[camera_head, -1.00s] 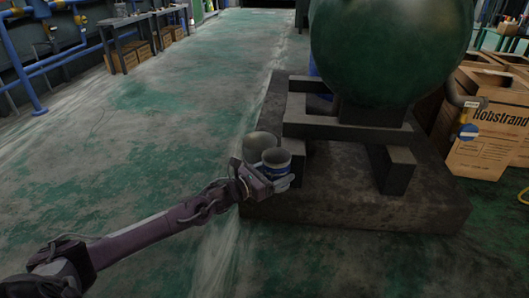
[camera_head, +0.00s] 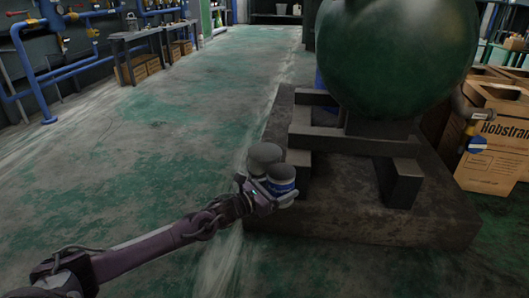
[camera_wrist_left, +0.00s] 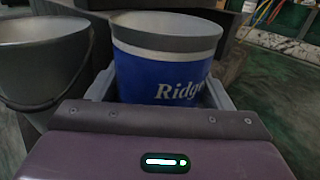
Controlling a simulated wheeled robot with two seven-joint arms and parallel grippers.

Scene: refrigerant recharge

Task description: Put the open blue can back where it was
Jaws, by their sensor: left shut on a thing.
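The blue can (camera_head: 282,173) has a grey rim and a blue band. In the left wrist view the can (camera_wrist_left: 165,75) shows its open top and white lettering. My left gripper (camera_head: 277,192) is shut on the can, with a finger on each side of it. The can looks upright, beside the left edge of the concrete plinth (camera_head: 350,222); I cannot tell whether its bottom touches anything. A grey pail (camera_head: 264,155) stands just behind and left of the can. In the left wrist view the pail (camera_wrist_left: 42,62) shows a wire handle. My right gripper is out of view.
A large green tank (camera_head: 400,55) sits on dark beams (camera_head: 345,143) on the plinth, right of the can. Cardboard boxes (camera_head: 490,145) stand at the right. A bench (camera_head: 150,40) and blue pipes (camera_head: 38,90) are at back left. The floor left of the plinth is clear.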

